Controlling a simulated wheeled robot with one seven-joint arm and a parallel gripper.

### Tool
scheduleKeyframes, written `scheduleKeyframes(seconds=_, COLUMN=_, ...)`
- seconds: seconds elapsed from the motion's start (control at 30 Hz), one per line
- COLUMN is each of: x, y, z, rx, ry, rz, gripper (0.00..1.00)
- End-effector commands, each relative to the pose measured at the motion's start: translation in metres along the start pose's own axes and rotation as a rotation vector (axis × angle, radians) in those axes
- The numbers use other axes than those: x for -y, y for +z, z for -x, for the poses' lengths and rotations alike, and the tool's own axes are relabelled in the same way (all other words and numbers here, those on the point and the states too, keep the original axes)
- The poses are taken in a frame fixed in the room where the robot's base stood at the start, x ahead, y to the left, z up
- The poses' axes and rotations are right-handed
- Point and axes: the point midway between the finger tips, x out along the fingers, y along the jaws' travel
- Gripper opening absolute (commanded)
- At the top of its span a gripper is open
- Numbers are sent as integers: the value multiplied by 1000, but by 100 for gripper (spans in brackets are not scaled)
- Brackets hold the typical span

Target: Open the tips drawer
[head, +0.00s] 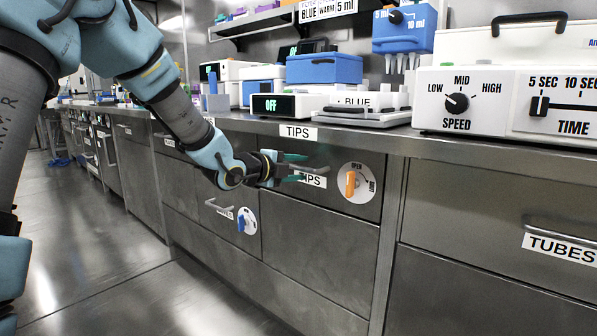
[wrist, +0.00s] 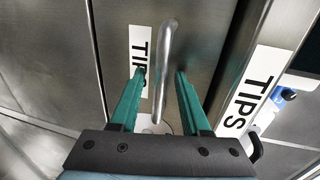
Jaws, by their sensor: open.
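The tips drawer (head: 335,204) is a steel drawer front under the counter, flush with its neighbours. Its label reads TIPS, partly covered by my gripper, and it also shows in the wrist view (wrist: 138,60). Its bar handle (wrist: 165,60) stands between my two green fingers in the wrist view. My gripper (head: 293,168) is open around the handle, with a gap visible on both sides. An orange knob (head: 350,183) on a white disc marked OPEN and a partly readable second word sits right of the handle. The knob points up, near OPEN.
A drawer with a blue knob (head: 241,222) and its own handle is at lower left. The TUBES drawer (head: 490,205) is at right. The counter edge (head: 380,143) runs just above my gripper. A scale (head: 361,115) and other devices stand on the counter. The floor at left is clear.

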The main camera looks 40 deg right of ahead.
Motion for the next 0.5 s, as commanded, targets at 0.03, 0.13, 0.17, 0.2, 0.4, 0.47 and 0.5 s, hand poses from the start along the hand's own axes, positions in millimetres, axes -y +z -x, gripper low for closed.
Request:
scheduleKeyframes(seconds=0.03, x=0, y=0, z=-2, rx=0, ry=0, rz=0, gripper=47)
scheduleKeyframes(seconds=0.13, x=0, y=0, z=-2, rx=0, ry=0, rz=0, gripper=47)
scheduleKeyframes(seconds=0.17, x=0, y=0, z=-2, rx=0, ry=0, rz=0, gripper=47)
scheduleKeyframes(seconds=0.2, x=0, y=0, z=-2, rx=0, ry=0, rz=0, gripper=47)
scheduleKeyframes(seconds=0.4, x=0, y=0, z=-2, rx=0, ry=0, rz=0, gripper=33)
scheduleKeyframes(seconds=0.47, x=0, y=0, z=-2, rx=0, ry=0, rz=0, gripper=26)
scheduleKeyframes(seconds=0.5, x=0, y=0, z=-2, rx=0, ry=0, rz=0, gripper=22)
